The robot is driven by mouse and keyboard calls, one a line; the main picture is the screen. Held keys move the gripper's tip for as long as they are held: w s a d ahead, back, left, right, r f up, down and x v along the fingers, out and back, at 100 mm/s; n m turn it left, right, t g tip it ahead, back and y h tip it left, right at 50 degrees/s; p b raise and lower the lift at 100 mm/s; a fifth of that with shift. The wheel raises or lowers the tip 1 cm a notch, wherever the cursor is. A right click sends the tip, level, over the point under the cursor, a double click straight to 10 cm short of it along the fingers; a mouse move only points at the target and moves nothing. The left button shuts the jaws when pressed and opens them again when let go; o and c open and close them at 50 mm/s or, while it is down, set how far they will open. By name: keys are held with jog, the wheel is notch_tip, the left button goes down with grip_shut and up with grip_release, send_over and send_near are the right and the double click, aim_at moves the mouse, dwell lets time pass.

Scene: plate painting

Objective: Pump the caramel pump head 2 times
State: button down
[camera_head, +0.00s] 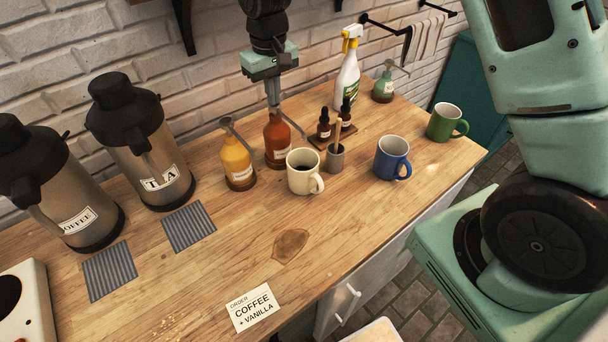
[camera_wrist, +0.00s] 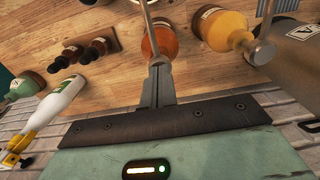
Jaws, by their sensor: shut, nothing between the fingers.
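The amber-brown pump bottle (camera_head: 277,143), which I take as the caramel one, stands upright on the counter; its label is too small to read surely. Its thin metal spout (camera_head: 293,124) points right and forward. My gripper (camera_head: 273,104) points down, shut and empty, right over the bottle's pump head, which its fingers mostly hide. I cannot tell whether the fingertips touch the head. In the wrist view the shut fingertips (camera_wrist: 159,64) overlap the orange-looking bottle (camera_wrist: 162,42), with its spout (camera_wrist: 148,14) reaching away beyond them.
A yellow pump bottle (camera_head: 238,163) stands close left. A filled cream mug (camera_head: 303,178) is just in front. Dropper bottles (camera_head: 324,128), a grey cup (camera_head: 335,160) and a spray bottle (camera_head: 347,82) stand right. A blue mug (camera_head: 391,160) is farther right. The front counter around the order card (camera_head: 254,306) is mostly clear.

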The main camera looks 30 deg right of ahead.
jog(key=shift+r+p, duration=1)
jog(key=shift+r, duration=0.35)
notch_tip(320, 180, up, 6)
jog(key=p, duration=0.4)
jog(key=shift+p, duration=0.3)
jog(key=s+a+f+n+b, duration=0.1)
jog(key=s+a+b, duration=0.2)
jog(key=s, duration=0.3)
jog(key=s+a+f+n+y+b, duration=0.1)
jog(key=s+a+b, duration=0.15)
jog(key=s, duration=0.45)
jog(key=s+a+f+n+b, duration=0.1)
jog(key=s+a+b, duration=0.2)
jog(key=s, duration=0.3)
jog(key=s+d+f+n+b, duration=0.1)
jog(key=s+f+b, duration=0.1)
jog(key=s, duration=0.5)
jog(key=s+d+f+n+b, duration=0.1)
jog(key=s+f+b, duration=0.1)
jog(key=s, duration=0.5)
jog(key=shift+f+n, duration=0.25)
jog(key=shift+n, duration=0.05)
